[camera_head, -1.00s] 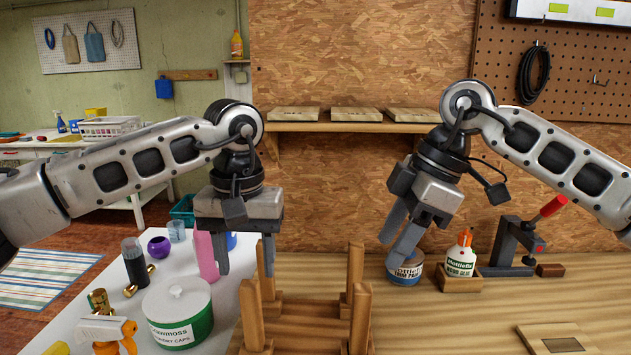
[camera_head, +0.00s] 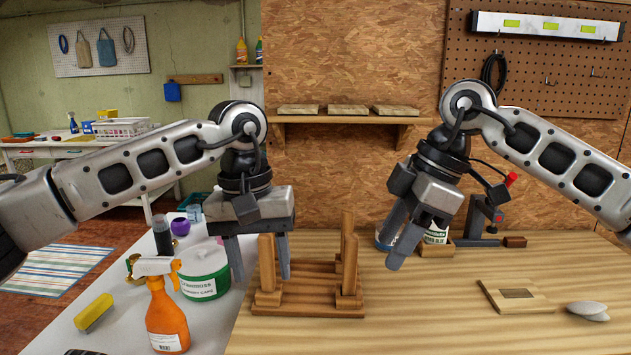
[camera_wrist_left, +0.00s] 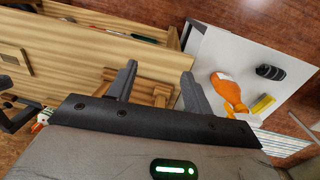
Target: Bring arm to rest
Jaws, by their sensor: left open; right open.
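My left gripper (camera_head: 262,262) hangs fingers down in the head view, in front of the wooden rack (camera_head: 310,287) and near the white table's edge. Its fingers are apart with nothing between them. The left wrist view also shows its two open fingers (camera_wrist_left: 158,88), with part of the rack behind them. My right gripper (camera_head: 397,243) points down over the wooden bench, open and empty. It partly covers a blue-rimmed tin and the white glue bottle (camera_head: 436,236).
A red-handled clamp (camera_head: 485,215) stands at the bench's back. The bench (camera_head: 420,325) is clear at front centre.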

